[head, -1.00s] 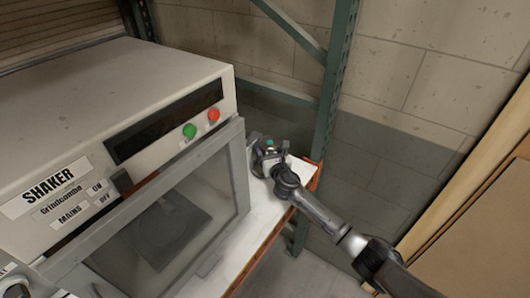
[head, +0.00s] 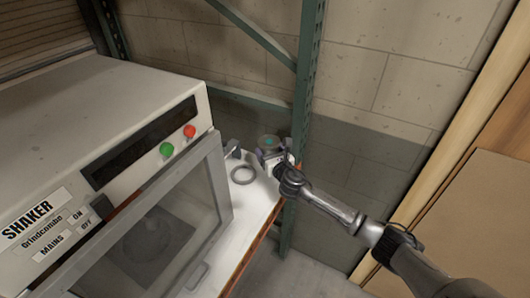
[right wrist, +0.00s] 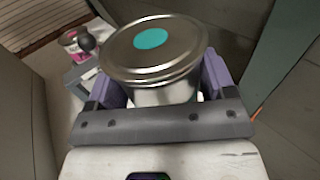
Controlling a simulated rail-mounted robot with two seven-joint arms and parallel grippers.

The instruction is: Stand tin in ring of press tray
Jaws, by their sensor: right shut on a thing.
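A silver tin (head: 268,141) with a teal dot on its lid is held in my right gripper (head: 273,154). In the right wrist view the tin (right wrist: 155,52) fills the space between the two purple fingers (right wrist: 160,92) and looks upright. A grey ring (head: 243,175) lies on the white surface at the shelf's end, left of and nearer than the tin. The ring is empty, and the tin is apart from it. The press tray's outline cannot be told from the white surface. My left gripper is not in view.
The shaker (head: 110,165) stands close on the left, door shut. A grey fixture (head: 232,149) stands behind the ring. A green rack post (head: 303,110) rises right of the tin. The wrist view shows a dark knob (right wrist: 87,40) and a pink-labelled tin (right wrist: 71,42).

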